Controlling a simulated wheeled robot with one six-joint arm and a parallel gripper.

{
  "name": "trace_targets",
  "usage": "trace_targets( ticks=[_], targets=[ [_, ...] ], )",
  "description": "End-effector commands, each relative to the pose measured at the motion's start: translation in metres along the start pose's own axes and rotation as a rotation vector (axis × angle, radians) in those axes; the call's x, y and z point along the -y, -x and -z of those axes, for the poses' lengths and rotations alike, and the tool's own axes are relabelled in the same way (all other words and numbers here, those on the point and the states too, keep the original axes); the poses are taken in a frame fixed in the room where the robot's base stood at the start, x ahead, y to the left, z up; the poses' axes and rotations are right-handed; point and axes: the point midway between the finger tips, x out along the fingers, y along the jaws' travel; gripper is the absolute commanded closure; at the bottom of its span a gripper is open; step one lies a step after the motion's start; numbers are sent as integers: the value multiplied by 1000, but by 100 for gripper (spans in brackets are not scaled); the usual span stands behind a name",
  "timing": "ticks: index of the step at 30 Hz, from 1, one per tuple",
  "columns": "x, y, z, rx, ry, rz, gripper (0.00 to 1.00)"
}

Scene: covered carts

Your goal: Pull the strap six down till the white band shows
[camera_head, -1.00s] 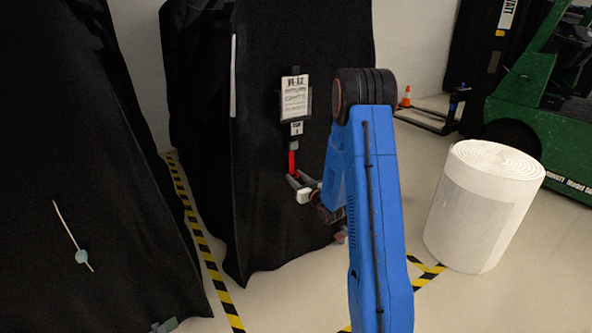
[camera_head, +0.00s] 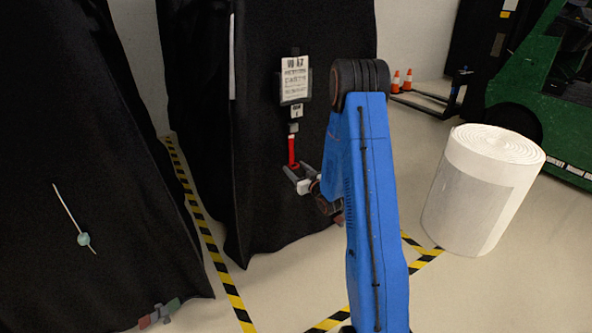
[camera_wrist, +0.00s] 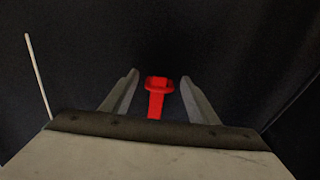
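The red strap (camera_head: 292,150) hangs down the front of the black covered cart (camera_head: 260,200), below a small tag (camera_head: 296,112) whose mark is too small to read surely. A short pale grey piece (camera_head: 293,128) shows just above the red part; I cannot tell if it is a white band. My gripper (camera_head: 297,172) is at the strap's lower end. In the wrist view, the strap's red end piece (camera_wrist: 158,83) lies between the two grey fingers of my gripper (camera_wrist: 159,92), with a clear gap on each side. The gripper is open and not touching the strap there.
A white sign (camera_head: 295,78) is fixed above the tag. Another black covered cart (camera_head: 80,170) with a thin white cord and pale bead (camera_head: 83,240) stands at left. A white roll (camera_head: 480,195) and green forklift (camera_head: 540,90) are at right. Striped tape (camera_head: 205,240) marks the floor.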

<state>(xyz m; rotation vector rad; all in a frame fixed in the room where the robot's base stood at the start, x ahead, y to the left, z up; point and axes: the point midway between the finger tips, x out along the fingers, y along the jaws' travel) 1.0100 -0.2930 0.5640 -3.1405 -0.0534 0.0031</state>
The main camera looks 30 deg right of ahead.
Motion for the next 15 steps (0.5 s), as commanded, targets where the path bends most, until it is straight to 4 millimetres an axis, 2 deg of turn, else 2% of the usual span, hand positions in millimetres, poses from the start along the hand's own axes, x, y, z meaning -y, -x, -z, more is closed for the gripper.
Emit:
trace_targets(
  ticks=[4,7,15],
  targets=[
    [0,4,0,0,0,0,46],
    [0,14,0,0,0,0,46],
    [-1,65,0,1,-1,-2,46]
  ],
)
